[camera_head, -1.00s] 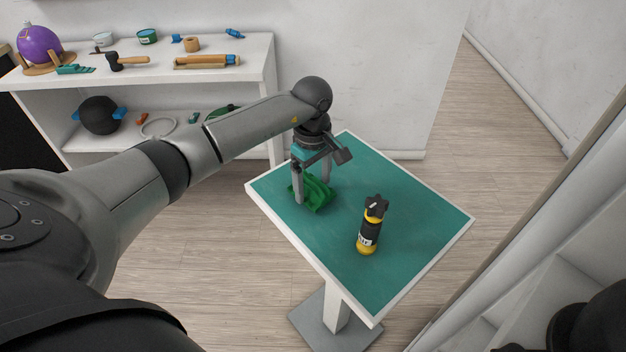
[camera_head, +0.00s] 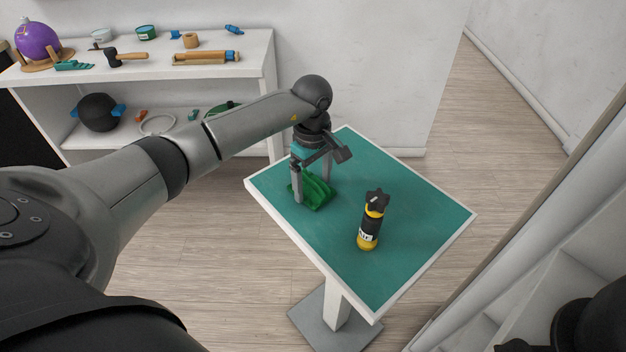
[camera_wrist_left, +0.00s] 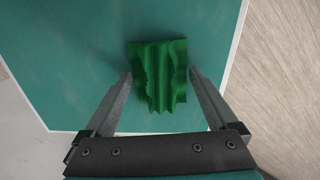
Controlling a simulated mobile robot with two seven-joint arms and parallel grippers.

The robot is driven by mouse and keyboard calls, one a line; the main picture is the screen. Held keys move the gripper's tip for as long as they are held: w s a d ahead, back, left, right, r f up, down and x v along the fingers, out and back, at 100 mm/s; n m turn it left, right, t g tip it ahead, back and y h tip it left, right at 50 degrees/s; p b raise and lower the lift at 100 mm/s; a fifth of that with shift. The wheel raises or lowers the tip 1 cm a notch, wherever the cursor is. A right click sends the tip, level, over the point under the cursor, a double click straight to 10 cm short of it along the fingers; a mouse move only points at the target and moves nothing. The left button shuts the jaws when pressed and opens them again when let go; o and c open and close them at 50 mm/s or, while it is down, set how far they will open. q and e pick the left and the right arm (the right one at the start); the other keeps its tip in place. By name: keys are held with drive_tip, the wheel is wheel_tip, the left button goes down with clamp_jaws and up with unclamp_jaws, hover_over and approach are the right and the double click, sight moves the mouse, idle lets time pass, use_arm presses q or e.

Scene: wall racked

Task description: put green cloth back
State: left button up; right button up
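The green cloth (camera_head: 318,193) lies crumpled in folds on the teal top of the small table (camera_head: 415,212). My left gripper (camera_head: 312,190) points down over it, with its fingers on either side of the cloth. In the left wrist view the cloth (camera_wrist_left: 159,75) sits between the two spread fingertips (camera_wrist_left: 160,77), with a gap on each side. The gripper is open and holds nothing. My right gripper cannot be made out; only a dark part of my body shows at the lower right.
A white shelf (camera_head: 262,58) at the back left holds tools, tins and a purple ball (camera_head: 38,42). White shelving (camera_head: 560,255) stands at the right. The table's right part is clear.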

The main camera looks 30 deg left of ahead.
use_arm(q)
drive_tip(key=shift+o, duration=0.3)
drive_tip(key=shift+r, duration=0.15)
drive_tip(key=shift+r, duration=0.3)
wheel_tip(320, 180, up, 14)
drive_tip(key=shift+r, duration=0.2)
